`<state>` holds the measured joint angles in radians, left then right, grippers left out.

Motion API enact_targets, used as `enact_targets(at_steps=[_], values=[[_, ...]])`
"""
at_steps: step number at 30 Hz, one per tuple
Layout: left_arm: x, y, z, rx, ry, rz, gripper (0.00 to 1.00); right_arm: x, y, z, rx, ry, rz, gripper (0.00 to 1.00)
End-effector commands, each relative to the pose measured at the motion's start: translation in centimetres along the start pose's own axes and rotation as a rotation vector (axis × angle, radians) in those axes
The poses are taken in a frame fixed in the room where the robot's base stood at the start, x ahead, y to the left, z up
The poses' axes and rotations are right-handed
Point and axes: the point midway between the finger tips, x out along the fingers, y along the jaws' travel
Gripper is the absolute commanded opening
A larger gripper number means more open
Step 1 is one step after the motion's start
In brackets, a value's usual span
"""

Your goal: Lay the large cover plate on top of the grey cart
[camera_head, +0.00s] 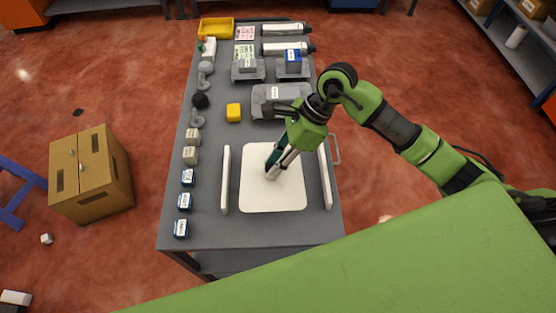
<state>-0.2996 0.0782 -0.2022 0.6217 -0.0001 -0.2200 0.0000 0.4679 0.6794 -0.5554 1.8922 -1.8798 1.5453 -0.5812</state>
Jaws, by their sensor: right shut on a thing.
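The large cover plate (257,198) looks like a white square panel with rounded corners. It is over the near half of the long grey top, between two upright white side panels, one at the left (226,180) and one at the right (325,178). My right gripper (272,172) points down at the middle of the plate and is shut on it; the fingers hide the grip. I cannot tell whether the plate rests on the top or is slightly above it. The grey top (290,232), which I take for the cart, has legs below. My left gripper is not in view.
Several small labelled blocks (184,202) line the left edge. The near edge strip is clear.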

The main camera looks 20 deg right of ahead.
Motion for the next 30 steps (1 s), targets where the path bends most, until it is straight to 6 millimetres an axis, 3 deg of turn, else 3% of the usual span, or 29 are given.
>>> enact_targets(at_steps=[6,16,28,29,30], values=[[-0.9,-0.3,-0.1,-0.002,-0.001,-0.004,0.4,1.1,-1.9,-1.6,0.0,-0.004,-0.002,0.0],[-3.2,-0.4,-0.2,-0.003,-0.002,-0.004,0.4,3.6,-2.8,-3.4,0.002,-0.003,0.0,0.0],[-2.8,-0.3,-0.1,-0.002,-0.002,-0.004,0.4,4.5,-3.0,-3.9,-0.003,-0.002,-0.004,0.0],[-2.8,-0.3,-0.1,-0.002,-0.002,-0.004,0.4,4.5,-3.0,-3.9,-0.003,-0.001,-0.003,0.23],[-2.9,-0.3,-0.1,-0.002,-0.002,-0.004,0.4,4.4,-3.0,-3.9,-0.003,-0.001,-0.003,0.34]])
